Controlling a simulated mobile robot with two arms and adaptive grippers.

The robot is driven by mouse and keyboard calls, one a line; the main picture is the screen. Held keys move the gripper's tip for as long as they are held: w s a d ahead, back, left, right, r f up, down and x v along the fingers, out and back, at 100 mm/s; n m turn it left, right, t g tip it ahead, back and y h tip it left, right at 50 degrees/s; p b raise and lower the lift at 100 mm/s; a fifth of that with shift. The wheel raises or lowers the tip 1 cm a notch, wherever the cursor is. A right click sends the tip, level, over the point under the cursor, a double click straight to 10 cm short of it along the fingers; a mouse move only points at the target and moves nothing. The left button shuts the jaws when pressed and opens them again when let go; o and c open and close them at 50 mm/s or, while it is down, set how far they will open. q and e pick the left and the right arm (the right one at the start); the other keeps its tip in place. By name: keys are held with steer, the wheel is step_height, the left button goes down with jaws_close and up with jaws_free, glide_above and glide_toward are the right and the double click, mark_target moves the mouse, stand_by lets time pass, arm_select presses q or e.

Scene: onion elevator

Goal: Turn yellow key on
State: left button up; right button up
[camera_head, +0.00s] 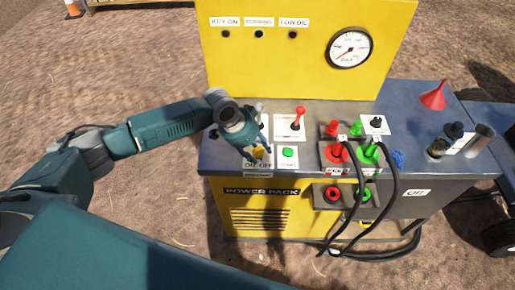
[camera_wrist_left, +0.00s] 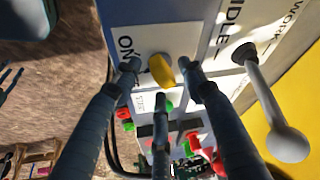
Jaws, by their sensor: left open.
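The yellow key (camera_head: 258,153) sits on the white ON/OFF plate at the left front of the power pack's top. It also shows in the left wrist view (camera_wrist_left: 161,72), close to the "ON" label. My left gripper (camera_head: 252,146) is over the plate, open, and partly covers the key in the head view. In the left wrist view my left gripper (camera_wrist_left: 160,75) has two fingers on either side of the key and a third below it. Whether any finger touches the key I cannot tell. My right gripper is out of the frame.
A grey ball-ended lever (camera_wrist_left: 266,95) by the "IDLE" label stands close beside my fingers. A green start button (camera_head: 288,152) and a red lever (camera_head: 298,117) are to the right. Black cables (camera_head: 387,190) hang at the front. The yellow panel (camera_head: 270,70) rises behind.

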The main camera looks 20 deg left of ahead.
arm_select(q)
jaws_close()
